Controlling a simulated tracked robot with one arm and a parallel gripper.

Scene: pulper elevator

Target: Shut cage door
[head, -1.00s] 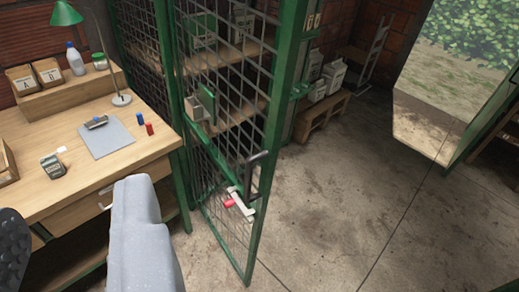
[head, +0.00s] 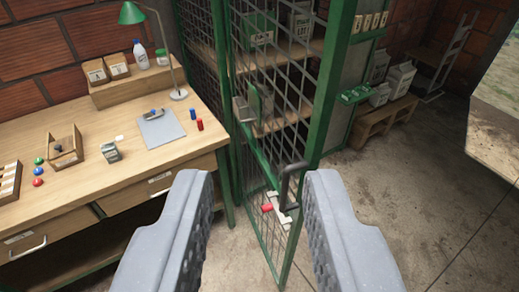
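The cage door (head: 325,95) is a green-framed wire mesh panel that stands ajar, its free edge swung out toward me. A dark pull handle (head: 287,184) sits on its free edge, with a pale latch plate and a red knob (head: 267,208) beside it. My gripper (head: 256,190) is open, its two grey fingers spread wide. The handle and latch show between the fingers, toward the right one, and appear farther off. Nothing is held. The cage (head: 202,35) behind has shelves with boxes seen through the mesh.
A wooden desk (head: 75,110) with a green lamp (head: 132,13), bottle, card boxes and stamps stands on the left, close to the door. A low wooden bench (head: 384,122) with cartons and a hand truck (head: 445,60) stand at the back right. The concrete floor (head: 400,200) at right is clear.

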